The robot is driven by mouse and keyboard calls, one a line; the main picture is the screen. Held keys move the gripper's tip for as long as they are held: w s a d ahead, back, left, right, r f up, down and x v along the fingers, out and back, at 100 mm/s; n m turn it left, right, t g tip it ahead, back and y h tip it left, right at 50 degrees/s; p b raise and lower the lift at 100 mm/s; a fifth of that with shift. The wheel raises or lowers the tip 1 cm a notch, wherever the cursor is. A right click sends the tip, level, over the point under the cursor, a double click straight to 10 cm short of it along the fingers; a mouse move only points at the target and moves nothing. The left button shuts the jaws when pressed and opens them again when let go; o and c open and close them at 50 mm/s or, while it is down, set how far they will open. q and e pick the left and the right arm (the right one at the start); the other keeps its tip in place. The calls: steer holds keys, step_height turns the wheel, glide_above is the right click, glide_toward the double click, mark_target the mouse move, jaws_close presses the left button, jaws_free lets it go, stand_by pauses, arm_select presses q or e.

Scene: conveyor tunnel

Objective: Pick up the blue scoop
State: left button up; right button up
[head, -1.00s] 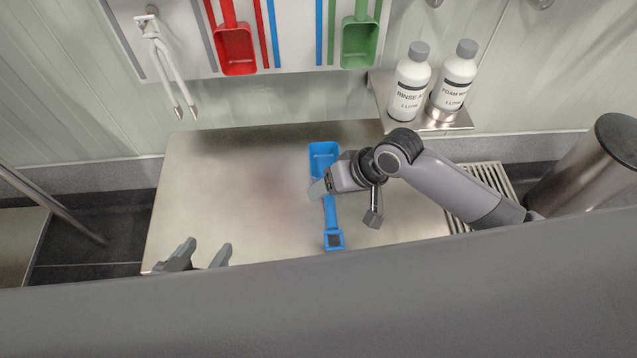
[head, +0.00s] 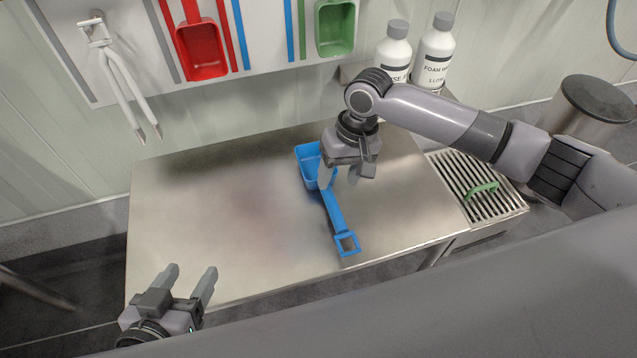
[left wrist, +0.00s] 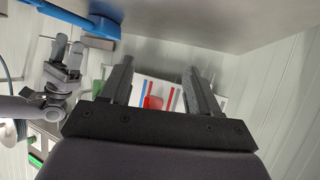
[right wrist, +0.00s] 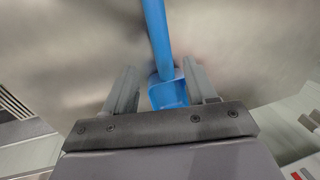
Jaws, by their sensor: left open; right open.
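The blue scoop (head: 336,212) lies on the steel table (head: 220,200), its bowl toward the wall and its square-ended handle toward me. My right gripper (head: 339,178) is open over the scoop where handle and bowl meet. In the right wrist view the scoop's bowl (right wrist: 168,92) shows between the open fingers (right wrist: 163,88), with the handle running up the picture. I cannot tell whether the fingers touch it. My left gripper (head: 190,280) is open and empty off the table's near left edge. In the left wrist view, part of the scoop (left wrist: 80,16) shows at the top left.
A red scoop (head: 201,50), a green scoop (head: 335,28) and white tongs (head: 122,80) hang on the wall board. Two white bottles (head: 434,55) stand behind my right arm. A grated drain (head: 480,185) lies right of the table. The table's left half is clear.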

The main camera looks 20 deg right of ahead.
mark_target(330, 194)
arm_select(q)
steer(key=d+b, duration=0.1)
steer(key=w+d+f+h+b, duration=0.1)
steer(key=b, duration=0.1)
steer(key=shift+d+n, duration=0.15)
steer(key=shift+n, duration=0.15)
arm_select(e)
steer(key=f, duration=0.2)
steer(key=a+f, duration=0.1)
steer(key=f, duration=0.2)
steer(key=shift+w+a+f, duration=0.1)
steer(key=shift+a+f, duration=0.1)
steer(key=shift+f, duration=0.05)
steer(key=shift+a+f, duration=0.1)
steer(key=shift+f, duration=0.15)
arm_select(q)
steer(key=shift+d, duration=0.15)
arm_select(e)
jaws_close()
